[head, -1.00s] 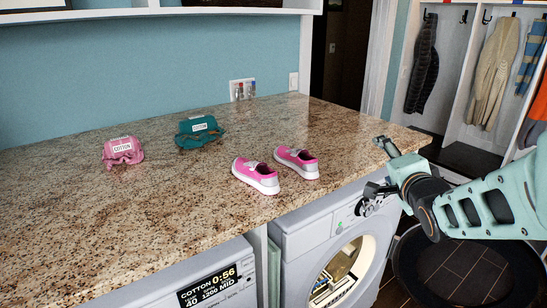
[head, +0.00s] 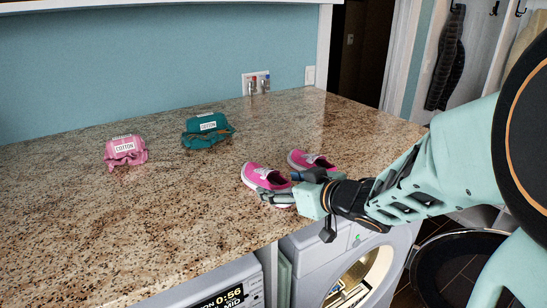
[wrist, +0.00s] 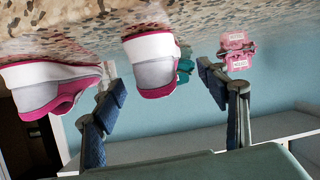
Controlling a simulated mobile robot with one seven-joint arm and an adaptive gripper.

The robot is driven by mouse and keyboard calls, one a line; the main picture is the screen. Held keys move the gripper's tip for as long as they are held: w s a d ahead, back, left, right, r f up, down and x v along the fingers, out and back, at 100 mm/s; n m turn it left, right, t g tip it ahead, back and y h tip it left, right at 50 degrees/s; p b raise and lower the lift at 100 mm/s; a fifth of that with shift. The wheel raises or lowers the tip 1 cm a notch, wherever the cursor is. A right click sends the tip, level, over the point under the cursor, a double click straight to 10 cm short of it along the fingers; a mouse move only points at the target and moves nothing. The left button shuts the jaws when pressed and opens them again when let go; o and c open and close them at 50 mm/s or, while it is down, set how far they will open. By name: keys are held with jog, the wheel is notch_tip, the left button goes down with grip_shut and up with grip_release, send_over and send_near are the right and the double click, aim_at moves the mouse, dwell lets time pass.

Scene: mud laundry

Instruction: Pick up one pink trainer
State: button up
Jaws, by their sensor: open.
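Two pink trainers with white soles and pale heels stand side by side on the granite worktop. The front trainer (head: 262,177) is partly covered by my gripper in the head view; the back trainer (head: 309,158) is partly behind it. My gripper (head: 284,188) is open, low over the worktop at the heel end of the front trainer. In the wrist view, which looks upside down, the front trainer (wrist: 155,66) lies between my two fingers (wrist: 162,90). The back trainer (wrist: 50,88) is outside the left finger. Contact cannot be told.
A pink cotton bundle (head: 125,151) and a teal cotton bundle (head: 207,129) sit farther left on the worktop (head: 150,215). The blue wall (head: 120,70) stands behind. White washing machines (head: 325,248) are below the front edge. The front-left worktop is clear.

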jog(key=shift+x, duration=2.8)
jog(key=shift+r, duration=0.1)
jog(key=c, duration=1.3)
jog(key=shift+r, duration=0.15)
